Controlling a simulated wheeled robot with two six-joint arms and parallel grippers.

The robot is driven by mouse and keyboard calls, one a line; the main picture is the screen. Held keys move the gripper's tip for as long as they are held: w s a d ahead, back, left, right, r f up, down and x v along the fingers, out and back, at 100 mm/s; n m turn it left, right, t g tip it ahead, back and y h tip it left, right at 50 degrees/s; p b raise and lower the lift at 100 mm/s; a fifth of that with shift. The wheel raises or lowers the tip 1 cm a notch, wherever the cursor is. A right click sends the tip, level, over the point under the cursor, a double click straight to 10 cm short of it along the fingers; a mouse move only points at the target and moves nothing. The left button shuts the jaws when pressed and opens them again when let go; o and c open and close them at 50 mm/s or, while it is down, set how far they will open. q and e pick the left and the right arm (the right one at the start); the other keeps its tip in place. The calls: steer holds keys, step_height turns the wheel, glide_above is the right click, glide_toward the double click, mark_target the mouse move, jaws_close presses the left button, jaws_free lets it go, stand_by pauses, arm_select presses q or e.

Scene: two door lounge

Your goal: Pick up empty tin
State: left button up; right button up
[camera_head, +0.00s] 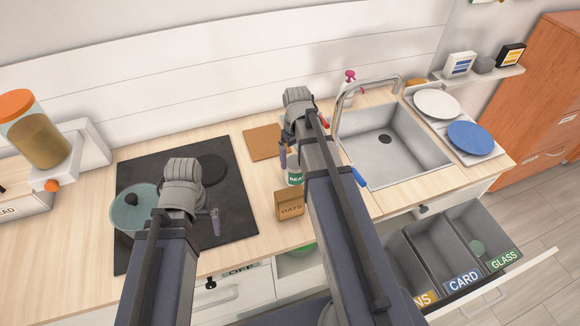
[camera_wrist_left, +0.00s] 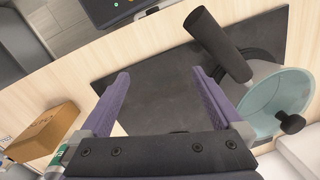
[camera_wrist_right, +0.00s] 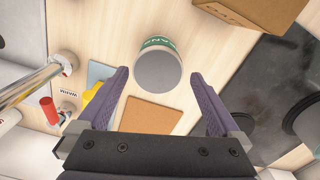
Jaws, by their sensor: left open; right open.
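The tin (camera_head: 294,179) with a green "BEANS" label stands upright on the wooden counter behind the oats box, partly hidden by my right arm. In the right wrist view the tin (camera_wrist_right: 158,68) shows its plain grey round end, in line with the gap between the fingers. My right gripper (camera_wrist_right: 160,76) is open and empty, pointing down at the tin; I cannot tell the exact height. My left gripper (camera_wrist_left: 160,73) is open and empty above the black hob, beside the pot. A green edge of the tin (camera_wrist_left: 57,160) shows in the left wrist view.
The oats box (camera_head: 289,206) stands close in front of the tin. A cork board (camera_head: 264,142) lies behind it. The pot (camera_head: 133,212) sits on the hob (camera_head: 235,200). The sink (camera_head: 395,145) is right. An open drawer holds bins labelled CARD (camera_head: 445,255) and GLASS (camera_head: 483,228).

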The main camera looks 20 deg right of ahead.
steer(key=shift+f, duration=0.1)
arm_select(q)
step_height(320, 180, down, 8)
steer(key=b, duration=0.8)
arm_select(e)
step_height(320, 180, down, 8)
steer(key=shift+w+d+r, duration=0.1)
arm_select(q)
steer(key=shift+r, duration=0.15)
arm_select(e)
steer(key=shift+r, duration=0.1)
steer(key=shift+c, duration=0.2)
steer(key=c, duration=1)
